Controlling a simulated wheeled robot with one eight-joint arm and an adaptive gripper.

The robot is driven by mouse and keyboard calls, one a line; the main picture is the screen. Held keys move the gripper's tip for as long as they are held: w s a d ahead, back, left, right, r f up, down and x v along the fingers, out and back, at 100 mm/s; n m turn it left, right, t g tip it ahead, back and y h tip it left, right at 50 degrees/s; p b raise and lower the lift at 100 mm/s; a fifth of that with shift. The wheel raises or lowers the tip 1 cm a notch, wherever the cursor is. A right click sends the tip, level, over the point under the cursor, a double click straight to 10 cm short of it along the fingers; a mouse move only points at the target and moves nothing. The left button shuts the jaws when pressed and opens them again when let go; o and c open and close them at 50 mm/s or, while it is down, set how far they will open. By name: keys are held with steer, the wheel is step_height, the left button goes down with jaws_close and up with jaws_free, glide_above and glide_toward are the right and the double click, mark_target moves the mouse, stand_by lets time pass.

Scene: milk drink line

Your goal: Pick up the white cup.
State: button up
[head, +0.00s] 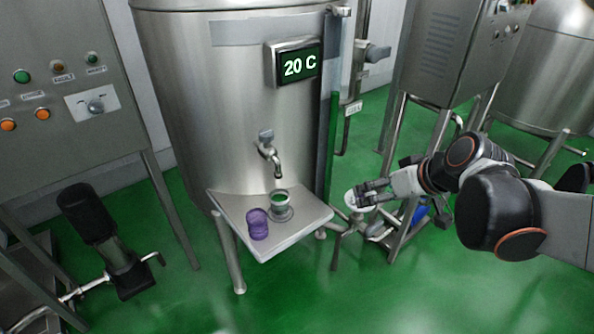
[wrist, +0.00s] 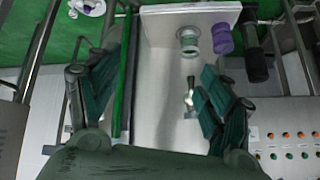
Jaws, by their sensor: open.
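The white cup (head: 280,199) stands upright on the steel tray (head: 308,218), below the tap (head: 268,147). A translucent purple cup (head: 257,226) stands beside it, nearer the tray's front left. My gripper (head: 366,194) is open and empty, out to the right of the tray and apart from both cups. In the wrist view, my gripper's fingers (wrist: 160,98) are spread wide with nothing between them. The white cup (wrist: 190,38) shows beyond them at upper right, with the purple cup (wrist: 222,38) just to its right.
A large steel tank (head: 235,100) with a 20 C display (head: 298,65) stands behind the tray. A green vertical strip (head: 331,150) runs down its right side. Pipes and a steel stand (head: 408,225) are near my gripper. A black-topped pump (head: 90,215) stands at left.

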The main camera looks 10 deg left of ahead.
steer(key=w+a+f+n+g+y, duration=0.1)
steer(key=w+a+f+n+y, duration=0.35)
steer(key=w+a+f, duration=0.45)
steer(key=n+y, duration=0.3)
steer(key=n, duration=0.1)
glide_toward(287, 200)
steer(key=shift+g+h, duration=0.25)
steer(key=shift+g, duration=0.15)
steer(key=x, duration=0.2)
steer(key=b+x, duration=0.1)
steer(key=x, duration=0.1)
steer(key=b+x, duration=0.1)
steer(key=x, duration=0.2)
steer(key=shift+w+d+f, duration=0.1)
steer(key=shift+w+f, duration=0.2)
steer(key=shift+r+b+x, duration=0.2)
steer(key=shift+b+x, duration=0.55)
steer(key=shift+x, duration=0.75)
steer(key=shift+r+b+x, duration=0.2)
steer(key=shift+b+x, duration=0.55)
steer(key=shift+x, duration=0.8)
steer(key=shift+r, duration=0.1)
steer(key=c, duration=1.4)
